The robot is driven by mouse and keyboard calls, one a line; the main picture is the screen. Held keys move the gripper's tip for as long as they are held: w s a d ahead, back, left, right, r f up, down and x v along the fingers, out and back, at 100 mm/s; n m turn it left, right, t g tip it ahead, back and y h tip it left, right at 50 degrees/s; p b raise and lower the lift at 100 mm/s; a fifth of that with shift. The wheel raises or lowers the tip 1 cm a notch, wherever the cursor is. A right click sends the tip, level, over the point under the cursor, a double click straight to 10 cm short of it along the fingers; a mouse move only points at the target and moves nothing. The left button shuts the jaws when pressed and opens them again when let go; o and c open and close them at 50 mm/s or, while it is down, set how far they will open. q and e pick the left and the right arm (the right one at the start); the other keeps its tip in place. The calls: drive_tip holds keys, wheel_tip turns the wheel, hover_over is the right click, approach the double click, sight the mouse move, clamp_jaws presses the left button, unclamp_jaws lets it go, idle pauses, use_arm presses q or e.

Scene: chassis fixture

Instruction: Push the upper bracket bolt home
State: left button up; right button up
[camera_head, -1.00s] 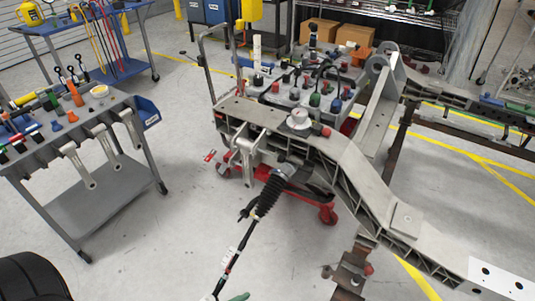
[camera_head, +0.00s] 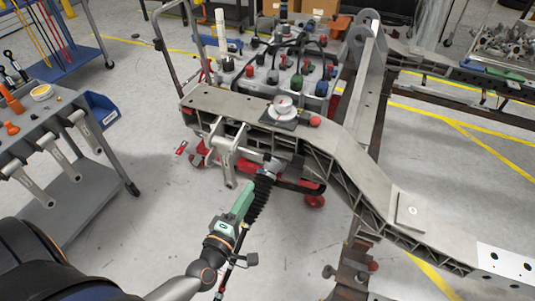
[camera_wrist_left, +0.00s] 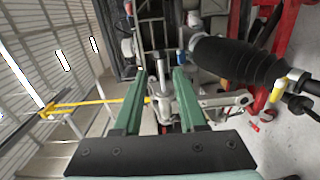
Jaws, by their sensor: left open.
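The grey metal bracket (camera_head: 226,146) hangs on the side of the chassis rail (camera_head: 350,160) in the head view. My left gripper (camera_head: 246,197), with green fingers, is in front of and below it, beside the black ribbed strut (camera_head: 263,188). In the left wrist view the gripper (camera_wrist_left: 160,75) is open, its fingers apart. A silver rod-like part (camera_wrist_left: 160,72) shows between the fingertips; I cannot tell whether it is the upper bolt or whether a finger touches it. The strut (camera_wrist_left: 235,62) lies right of the fingers there. My right gripper is out of view.
A grey tool cart (camera_head: 65,135) with a blue bin (camera_head: 103,110) stands at the left. A round gauge-like part (camera_head: 283,106) sits on top of the rail.

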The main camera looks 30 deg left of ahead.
sight(251, 152)
use_arm(q)
drive_tip(key=w, duration=0.8)
drive_tip(key=w+a, duration=0.1)
drive_tip(key=w, duration=0.3)
drive_tip(key=shift+w, duration=0.35)
drive_tip(key=shift+c, duration=0.3)
clamp_jaws()
idle(0.7)
